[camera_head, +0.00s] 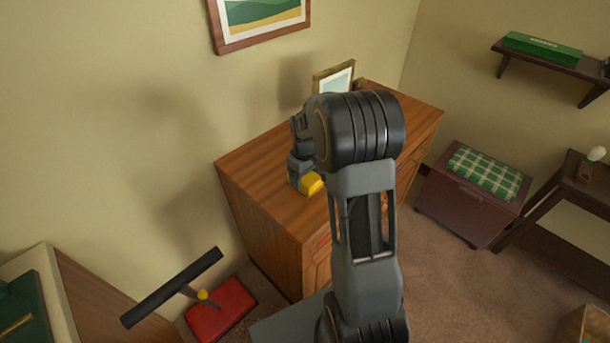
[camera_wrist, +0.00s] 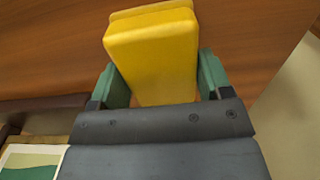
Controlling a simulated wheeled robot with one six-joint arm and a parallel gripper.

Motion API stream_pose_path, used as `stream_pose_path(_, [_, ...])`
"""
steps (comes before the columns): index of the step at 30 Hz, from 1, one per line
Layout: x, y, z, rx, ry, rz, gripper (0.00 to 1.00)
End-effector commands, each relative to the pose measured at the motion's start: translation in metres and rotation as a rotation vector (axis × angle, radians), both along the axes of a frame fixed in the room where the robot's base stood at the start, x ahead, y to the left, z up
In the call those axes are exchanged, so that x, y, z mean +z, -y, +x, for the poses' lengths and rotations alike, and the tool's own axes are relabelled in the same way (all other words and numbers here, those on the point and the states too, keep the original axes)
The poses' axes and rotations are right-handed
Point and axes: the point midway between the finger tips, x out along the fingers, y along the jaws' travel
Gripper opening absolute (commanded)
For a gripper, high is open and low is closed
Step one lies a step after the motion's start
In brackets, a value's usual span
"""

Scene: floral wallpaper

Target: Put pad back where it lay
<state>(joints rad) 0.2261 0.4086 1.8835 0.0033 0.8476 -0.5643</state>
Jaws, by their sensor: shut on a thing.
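The pad is a yellow block (camera_head: 311,184), held over the wooden top of the dresser (camera_head: 250,160). My gripper (camera_head: 304,178) is shut on it. In the wrist view the yellow pad (camera_wrist: 155,50) sits between the two green fingers, with the dresser top (camera_wrist: 60,45) behind it. I cannot tell whether the pad touches the wood. My arm hides part of the dresser top in the head view.
A small framed picture (camera_head: 334,78) stands at the back of the dresser. A dark bar (camera_head: 172,288) and a red box-like thing (camera_head: 220,309) are at lower left. A chest with a green checked cushion (camera_head: 483,173) stands right of the dresser. The dresser's left top is clear.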

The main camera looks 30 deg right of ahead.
Motion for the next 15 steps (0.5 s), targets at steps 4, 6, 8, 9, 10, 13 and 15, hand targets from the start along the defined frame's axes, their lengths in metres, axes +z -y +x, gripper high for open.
stream_pose_path(4, [0.0009, 0.0001, 0.0003, 0.0, 0.001, -0.001, 0.53])
stream_pose_path(6, [0.0005, 0.0, 0.0002, 0.0, 0.001, -0.001, 0.53])
stream_pose_path(8, [-0.0009, 0.0001, 0.0001, 0.0, 0.001, -0.001, 0.53])
stream_pose_path(9, [-0.0023, 0.0001, 0.0001, 0.0, 0.001, -0.001, 0.53])
stream_pose_path(10, [-0.0018, 0.0001, 0.0, 0.0, 0.001, -0.001, 0.74])
stream_pose_path(13, [-0.0014, 0.0001, 0.0, 0.0, 0.001, -0.001, 0.84])
stream_pose_path(15, [-0.0013, 0.0001, 0.0, 0.0, 0.001, 0.0, 0.9])
